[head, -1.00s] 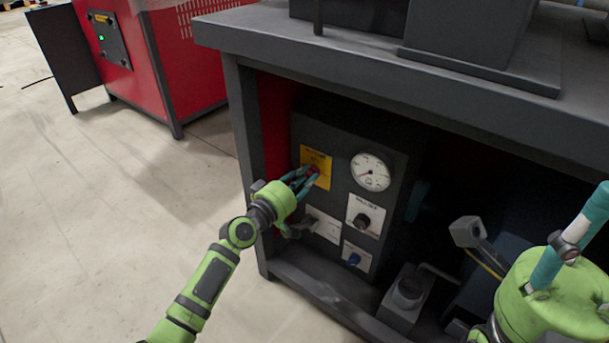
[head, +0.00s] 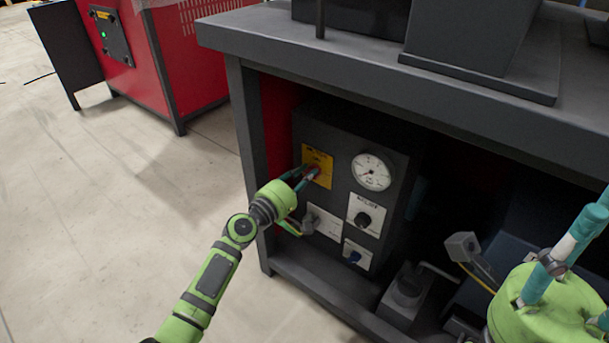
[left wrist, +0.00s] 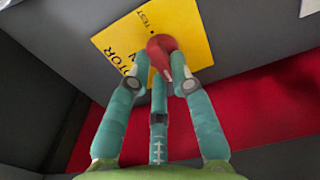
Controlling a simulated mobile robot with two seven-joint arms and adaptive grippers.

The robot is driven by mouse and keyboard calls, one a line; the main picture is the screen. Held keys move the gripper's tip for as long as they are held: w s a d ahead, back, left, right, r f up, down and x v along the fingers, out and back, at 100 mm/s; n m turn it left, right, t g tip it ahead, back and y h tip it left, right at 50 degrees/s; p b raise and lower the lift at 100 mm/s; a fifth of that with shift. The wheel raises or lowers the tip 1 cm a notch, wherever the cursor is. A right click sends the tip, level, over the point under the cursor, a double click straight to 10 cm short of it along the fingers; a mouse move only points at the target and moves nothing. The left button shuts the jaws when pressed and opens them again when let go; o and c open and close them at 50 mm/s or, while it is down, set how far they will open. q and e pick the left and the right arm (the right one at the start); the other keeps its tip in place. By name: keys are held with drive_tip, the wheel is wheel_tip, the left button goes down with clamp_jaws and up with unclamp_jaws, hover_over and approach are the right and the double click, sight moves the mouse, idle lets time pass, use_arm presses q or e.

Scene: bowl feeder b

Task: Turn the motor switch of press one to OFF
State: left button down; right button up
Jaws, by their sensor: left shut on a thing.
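The motor switch is a red knob (left wrist: 162,50) on a yellow plate (left wrist: 195,30) that bears the words MOTOR and TEST in the left wrist view. In the head view the yellow plate (head: 318,160) is at the upper left of the dark control panel (head: 345,140). My left gripper (left wrist: 160,80) is shut on the red knob, its teal fingers around it. It also shows in the head view (head: 312,175), where the fingers partly hide the knob. My right gripper (head: 585,250) is at the lower right edge, cut off, with no object visible at it.
The panel also carries a round gauge (head: 371,172), a black knob (head: 362,219) and a blue knob (head: 353,256). It sits under a dark bench top (head: 330,65). A red cabinet (head: 190,60) stands at the back left. The floor (head: 110,220) on the left is clear.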

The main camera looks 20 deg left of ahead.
idle(0.4)
use_arm(q)
drive_tip(key=c, duration=1.1)
unclamp_jaws()
drive_tip(key=v, duration=1.2)
